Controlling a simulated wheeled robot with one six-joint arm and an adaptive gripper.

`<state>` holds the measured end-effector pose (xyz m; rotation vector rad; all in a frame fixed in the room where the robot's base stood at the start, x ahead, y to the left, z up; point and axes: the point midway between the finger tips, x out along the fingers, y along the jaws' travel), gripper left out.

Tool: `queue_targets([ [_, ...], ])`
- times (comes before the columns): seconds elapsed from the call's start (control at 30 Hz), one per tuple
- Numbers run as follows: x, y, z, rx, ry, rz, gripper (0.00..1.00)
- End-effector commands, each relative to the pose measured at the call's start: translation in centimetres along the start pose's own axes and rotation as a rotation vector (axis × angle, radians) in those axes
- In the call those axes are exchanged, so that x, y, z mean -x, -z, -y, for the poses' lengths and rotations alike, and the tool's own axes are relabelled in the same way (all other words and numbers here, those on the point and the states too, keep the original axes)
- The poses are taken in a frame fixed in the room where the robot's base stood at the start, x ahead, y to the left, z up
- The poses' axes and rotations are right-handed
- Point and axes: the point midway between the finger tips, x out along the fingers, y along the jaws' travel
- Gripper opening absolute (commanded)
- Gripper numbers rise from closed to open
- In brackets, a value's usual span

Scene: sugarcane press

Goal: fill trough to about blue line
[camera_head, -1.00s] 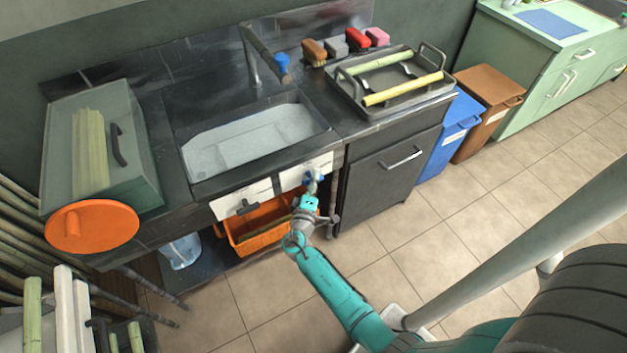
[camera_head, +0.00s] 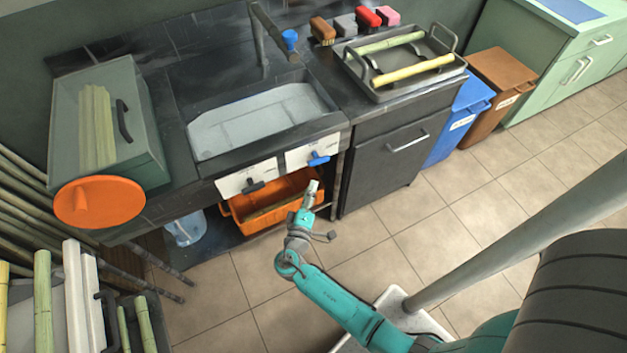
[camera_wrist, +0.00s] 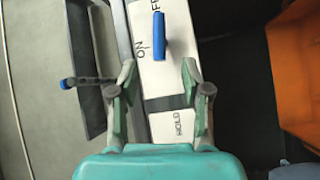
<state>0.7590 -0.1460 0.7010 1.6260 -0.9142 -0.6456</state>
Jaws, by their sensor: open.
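The trough (camera_head: 255,155) is a dark basin set in the counter, with pale grey water-like fill (camera_head: 260,118) across it. A thin blue line shows along its far inner wall, just above the fill. A tap (camera_head: 262,45) with a blue end (camera_head: 289,38) stands behind it; I see no stream. Below the trough front, a white panel (camera_head: 300,158) carries a blue lever (camera_head: 318,160). My gripper (camera_head: 313,190) is open and empty below this panel. In the wrist view, the blue lever (camera_wrist: 160,36) lies beyond my open gripper (camera_wrist: 160,75), beside the word ON, apart from the fingers.
A second white panel (camera_head: 236,182) has a black lever (camera_head: 253,186). An orange crate (camera_head: 232,212) sits under the counter. A press box (camera_head: 140,120) with an orange disc (camera_head: 100,203) stands left, a tray (camera_head: 365,85) right. The floor in front is clear.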

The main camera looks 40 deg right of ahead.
Motion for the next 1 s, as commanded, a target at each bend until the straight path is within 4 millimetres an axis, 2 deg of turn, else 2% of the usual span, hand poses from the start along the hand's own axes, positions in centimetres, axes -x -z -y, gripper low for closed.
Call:
queue_targets([
  [0.13, 0.7, 0.0, 0.0, 0.0, -0.001, 0.0, 0.48],
  [0.47, 0.7, 0.0, 0.0, -0.001, 0.0, 0.003, 0.48],
  [0.63, -0.5, 0.9, -0.2, -0.014, 0.008, 0.06, 0.48],
  [0.83, -1.7, 0.8, -0.1, -0.013, 0.011, 0.075, 0.48],
  [1.0, -4.3, 0.6, -0.2, -0.014, 0.01, 0.076, 0.48],
])
